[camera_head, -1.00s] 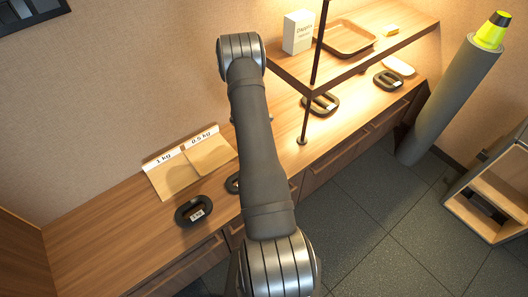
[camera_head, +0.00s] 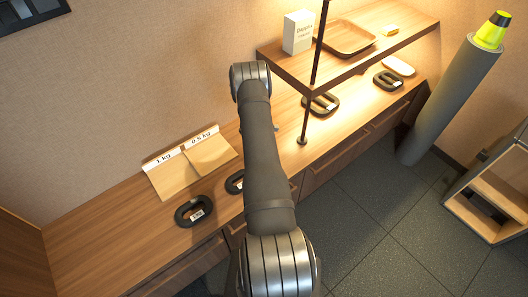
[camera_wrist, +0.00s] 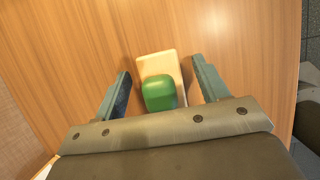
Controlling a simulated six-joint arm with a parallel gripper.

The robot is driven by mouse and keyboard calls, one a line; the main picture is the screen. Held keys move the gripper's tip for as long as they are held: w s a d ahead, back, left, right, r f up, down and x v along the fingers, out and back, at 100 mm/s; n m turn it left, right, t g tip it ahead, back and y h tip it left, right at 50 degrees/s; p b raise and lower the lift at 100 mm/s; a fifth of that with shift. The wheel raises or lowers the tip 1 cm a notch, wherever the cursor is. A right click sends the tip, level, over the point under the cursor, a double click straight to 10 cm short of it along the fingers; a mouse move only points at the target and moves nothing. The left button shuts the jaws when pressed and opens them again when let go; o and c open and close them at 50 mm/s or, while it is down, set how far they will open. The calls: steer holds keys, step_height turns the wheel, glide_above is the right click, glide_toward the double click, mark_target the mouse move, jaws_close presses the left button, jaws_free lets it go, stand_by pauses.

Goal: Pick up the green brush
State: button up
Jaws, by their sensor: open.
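The green brush (camera_wrist: 158,93) shows in the wrist view as a rounded green part over a pale beige block (camera_wrist: 160,64), on a wooden surface. My gripper (camera_wrist: 161,67) is open, with one teal finger on each side of the brush. Gaps show between the fingers and the brush, and no contact is visible. How far the fingertips are above the surface is hard to tell. In the head view my arm hides the brush and the gripper.
The wooden counter (camera_head: 95,235) holds dark weights (camera_head: 194,211) and sorting panels labelled 1 kg and 0.5 kg (camera_head: 170,178). A raised shelf (camera_head: 350,68) on thin dark posts, carrying a white box (camera_head: 297,32) and a tray (camera_head: 345,37), stands right of my arm.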

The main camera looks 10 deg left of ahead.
steer(key=shift+c, duration=0.2)
steer(key=c, duration=1.1)
steer(key=shift+r, duration=0.2)
steer(key=shift+c, duration=0.2)
steer(key=shift+r, duration=0.5)
steer(key=r, duration=0.1)
steer(key=d+r, duration=0.1)
steer(key=r, duration=0.1)
steer(key=shift+s+r, duration=0.15)
steer(key=shift+r, duration=0.1)
steer(key=s+d+r, duration=0.4)
steer(key=d+r, duration=0.2)
steer(key=d, duration=0.3)
steer(key=shift+d, duration=0.4)
steer(key=shift+s+r, duration=0.1)
